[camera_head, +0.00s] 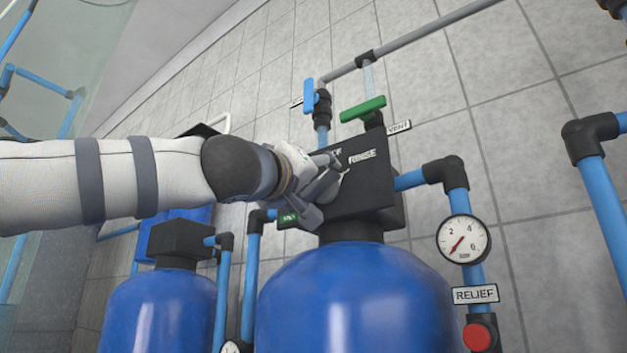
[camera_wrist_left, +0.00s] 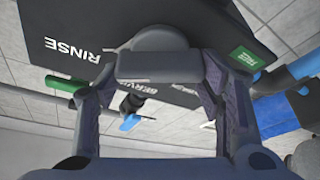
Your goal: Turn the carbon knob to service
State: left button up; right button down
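The black control head (camera_head: 372,195) sits on top of the large blue tank (camera_head: 350,300) in the head view. My left gripper (camera_head: 332,182) is at its front face. In the left wrist view the grey knob (camera_wrist_left: 160,66) fills the gap between the two fingertips, which appear to touch its ends. RINSE (camera_wrist_left: 66,47) reads left of the knob; a partly hidden SERVICE label (camera_wrist_left: 158,92) shows below it. In the head view the gripper covers most of the knob. A green label (camera_wrist_left: 243,57) on the head is too small to read. My right gripper is not in view.
A green-handled vent valve (camera_head: 363,109) and a blue-handled valve (camera_head: 309,95) stand above the head. A pressure gauge (camera_head: 463,239) and red relief knob (camera_head: 477,337) are at right. A second blue tank (camera_head: 160,312) stands at left, with pipes between.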

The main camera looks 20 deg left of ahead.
pick_arm(q)
jog(key=shift+n, duration=0.5)
jog(key=n+y, duration=0.1)
jog(key=n, duration=0.2)
jog(key=n+g+y, duration=0.1)
jog(key=n, duration=0.2)
jog(key=shift+f+y, duration=0.1)
jog(key=shift+y, duration=0.2)
jog(key=n+g, duration=0.1)
jog(key=n, duration=0.2)
jog(key=n+g+y, duration=0.1)
jog(key=n, duration=0.2)
jog(key=shift+w+a+f, duration=0.1)
jog(key=shift+a+f, duration=0.05)
jog(key=shift+n+g, duration=0.3)
jog(key=shift+n, duration=0.1)
jog(key=o, duration=1.1)
jog(key=shift+o, duration=0.2)
jog(key=s, duration=1.2)
jog(key=shift+d, duration=0.25)
